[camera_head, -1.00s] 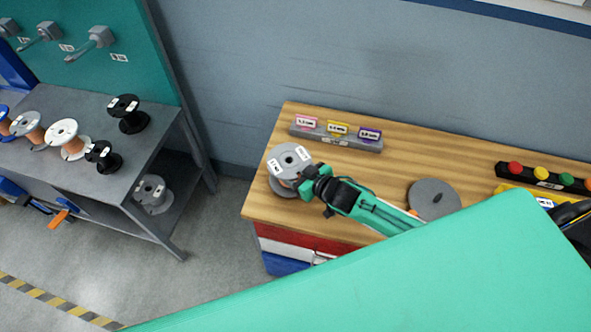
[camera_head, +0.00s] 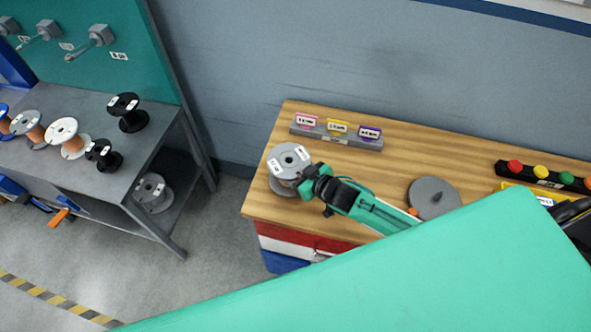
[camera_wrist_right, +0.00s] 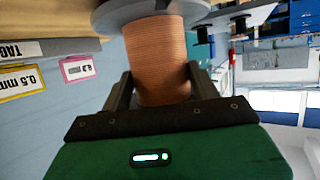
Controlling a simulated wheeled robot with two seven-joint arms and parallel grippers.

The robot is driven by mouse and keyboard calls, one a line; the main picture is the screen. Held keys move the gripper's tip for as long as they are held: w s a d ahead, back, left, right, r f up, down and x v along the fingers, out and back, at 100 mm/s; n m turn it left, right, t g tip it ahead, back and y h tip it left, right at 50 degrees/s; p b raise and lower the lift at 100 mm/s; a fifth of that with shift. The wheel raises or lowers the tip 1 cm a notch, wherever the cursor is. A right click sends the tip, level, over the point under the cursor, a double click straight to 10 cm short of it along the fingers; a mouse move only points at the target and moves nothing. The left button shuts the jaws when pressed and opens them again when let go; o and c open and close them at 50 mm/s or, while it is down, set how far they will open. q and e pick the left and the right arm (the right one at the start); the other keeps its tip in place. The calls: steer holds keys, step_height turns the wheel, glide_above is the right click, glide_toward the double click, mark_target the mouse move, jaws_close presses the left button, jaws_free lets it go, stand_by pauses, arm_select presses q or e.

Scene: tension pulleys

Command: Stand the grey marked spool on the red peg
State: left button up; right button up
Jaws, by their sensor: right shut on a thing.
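A grey spool with white labels on its upper flange (camera_head: 288,160) is upright at the left end of the wooden worktop (camera_head: 465,158). My right gripper (camera_head: 307,182) reaches it from the right and is shut on its copper-wound middle. In the right wrist view the copper winding (camera_wrist_right: 157,60) sits between the two fingers (camera_wrist_right: 160,92), with a grey flange beyond. I cannot tell whether the spool rests on the worktop or hangs just above it. I cannot make out a red peg for certain. My left gripper is not in view.
A grey disc with a short dark upright (camera_head: 433,196) lies right of my forearm. A rail with pink, yellow and purple tags (camera_head: 337,133) stands behind the spool. A strip of coloured buttons (camera_head: 541,174) is at right. Several other spools stand on the grey bench (camera_head: 85,185).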

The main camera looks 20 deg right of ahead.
steer(key=shift+f, duration=0.2)
steer(key=shift+f+b, duration=0.55)
steer(key=shift+f, duration=0.1)
steer(key=shift+f, duration=0.1)
stand_by(0.5)
steer(key=o, duration=1.5)
steer(key=shift+s, duration=0.15)
steer(key=shift+b+v, duration=1.45)
steer(key=shift+v, duration=5.35)
